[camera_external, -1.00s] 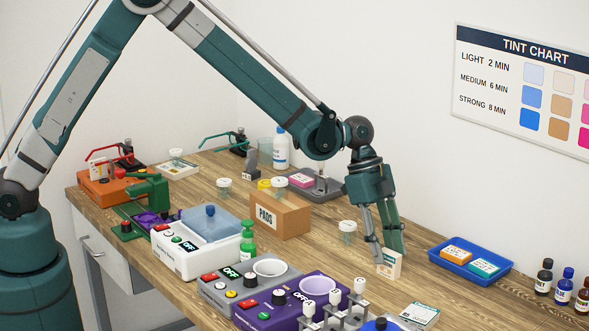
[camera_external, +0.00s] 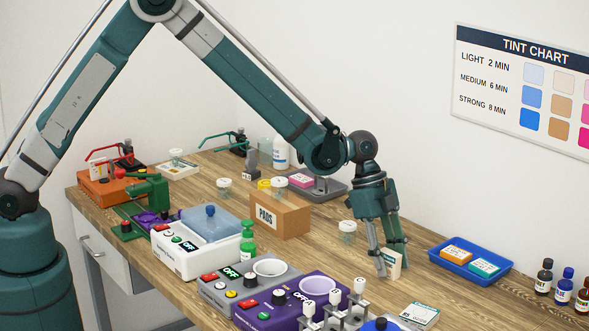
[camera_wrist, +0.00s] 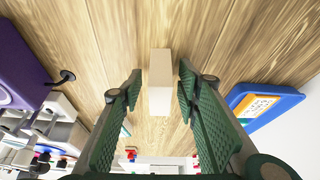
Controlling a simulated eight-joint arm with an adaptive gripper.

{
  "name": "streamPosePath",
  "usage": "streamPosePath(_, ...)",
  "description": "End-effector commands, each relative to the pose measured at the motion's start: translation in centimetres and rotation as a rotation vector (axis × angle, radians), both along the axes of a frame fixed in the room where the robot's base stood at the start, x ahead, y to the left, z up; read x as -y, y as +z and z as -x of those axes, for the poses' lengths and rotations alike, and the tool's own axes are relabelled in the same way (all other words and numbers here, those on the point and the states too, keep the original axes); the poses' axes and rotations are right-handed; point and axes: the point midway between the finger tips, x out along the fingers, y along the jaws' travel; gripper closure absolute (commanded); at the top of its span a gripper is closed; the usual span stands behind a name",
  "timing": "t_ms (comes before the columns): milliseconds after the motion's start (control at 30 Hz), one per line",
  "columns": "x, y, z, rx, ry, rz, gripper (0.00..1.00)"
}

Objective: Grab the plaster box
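A small upright cream-white box (camera_external: 394,266), which looks like the plaster box, stands on the wooden table right of centre in the external view; its print is too small to read. In the wrist view the box (camera_wrist: 160,85) shows as a pale narrow block between the fingers. My gripper (camera_external: 392,272) is low at the box, with one finger on either side. In the wrist view my gripper (camera_wrist: 159,84) is open, with a visible gap between each finger and the box. The near finger hides part of the box in the external view.
A blue tray (camera_external: 438,257) with an orange and a teal packet lies to the right. A purple device (camera_external: 283,312) and a flat packet (camera_external: 420,314) are in front. Bare wood surrounds the box.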

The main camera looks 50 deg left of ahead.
Motion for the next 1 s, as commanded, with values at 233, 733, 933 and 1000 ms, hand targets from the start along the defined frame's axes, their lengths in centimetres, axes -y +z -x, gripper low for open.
streamPosePath(233, 0.0, 0.0, 0.0, 0.0, 0.0, 0.0, 0.93)
streamPosePath(733, 0.0, 0.9, 0.0, 0.0, 0.0, 0.0, 0.93)
streamPosePath(933, 0.0, 3.1, 0.0, 0.0, 0.0, 0.0, 0.93)
streamPosePath(1000, 0.0, 4.1, 0.0, 0.0, 0.0, 0.0, 0.93)
